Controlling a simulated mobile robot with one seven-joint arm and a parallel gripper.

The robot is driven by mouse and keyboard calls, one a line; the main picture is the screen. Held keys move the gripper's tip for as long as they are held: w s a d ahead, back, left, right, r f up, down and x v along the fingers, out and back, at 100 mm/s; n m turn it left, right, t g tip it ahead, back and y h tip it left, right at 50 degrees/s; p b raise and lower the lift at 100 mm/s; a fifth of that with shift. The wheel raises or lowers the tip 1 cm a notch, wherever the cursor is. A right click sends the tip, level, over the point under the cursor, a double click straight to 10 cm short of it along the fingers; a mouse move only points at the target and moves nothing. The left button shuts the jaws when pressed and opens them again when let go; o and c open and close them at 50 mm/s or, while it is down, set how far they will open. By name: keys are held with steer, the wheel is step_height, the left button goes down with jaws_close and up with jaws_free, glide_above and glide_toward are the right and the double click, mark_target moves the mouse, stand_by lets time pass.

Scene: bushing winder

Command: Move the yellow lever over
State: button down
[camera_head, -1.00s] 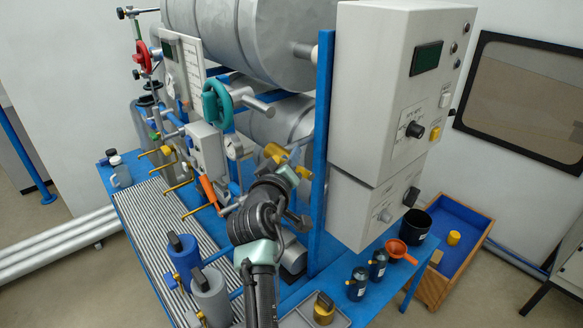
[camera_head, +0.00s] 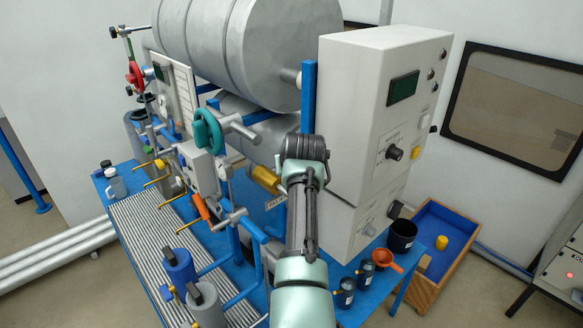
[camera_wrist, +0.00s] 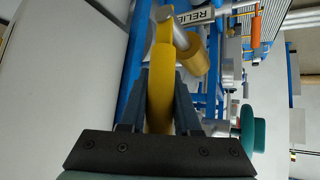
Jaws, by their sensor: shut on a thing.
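The yellow lever (camera_wrist: 161,90) lies between the two dark fingers of my gripper (camera_wrist: 163,84) in the wrist view, and the gripper is shut on it. Its far end meets a short yellow cylindrical body (camera_wrist: 193,58) beside a tag reading "RELI...", partly cut off. In the head view the yellow body (camera_head: 265,178) shows just left of my wrist, below the large grey drum. My wrist hides the lever and the fingers there.
A teal handwheel (camera_head: 207,130) and an orange handle (camera_head: 201,207) are to the left. Dark bottles and an orange funnel (camera_head: 384,259) stand at lower right.

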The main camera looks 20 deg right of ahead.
steer(key=shift+d+y, duration=0.25)
steer(key=shift+y, duration=0.05)
stand_by(0.4)
steer(key=c, duration=0.6)
jaws_free()
steer(key=shift+w+d, duration=0.1)
steer(key=b+v, duration=0.4)
steer(key=v, duration=0.9)
steer(key=shift+w+r, duration=0.1)
